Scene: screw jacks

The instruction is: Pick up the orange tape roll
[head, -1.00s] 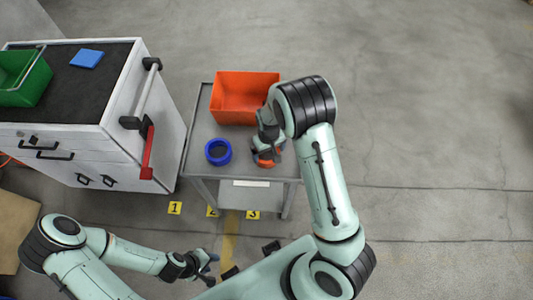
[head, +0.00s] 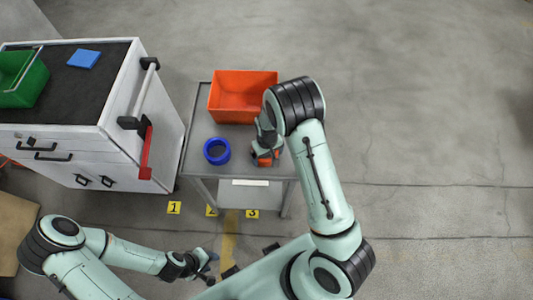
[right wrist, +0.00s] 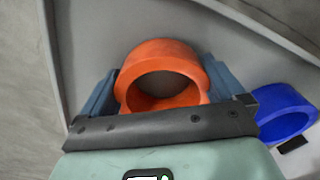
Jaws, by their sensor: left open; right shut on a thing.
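The orange tape roll (right wrist: 160,55) sits between the two fingers of my right gripper (right wrist: 158,90) in the right wrist view. The fingers are shut on its outer sides. In the head view the roll (head: 266,160) shows only in part under my right gripper (head: 264,152), over the grey cart's top near its right side. I cannot tell whether it touches the cart top. My left gripper (head: 208,264) is open and empty, low in the head view, away from the cart.
A blue tape roll (head: 217,151) lies on the grey cart (head: 200,185), left of my right gripper. An orange bin (head: 243,96) stands behind it. A white cabinet (head: 150,125) with a green crate (head: 22,80) and a blue pad (head: 84,58) stands left.

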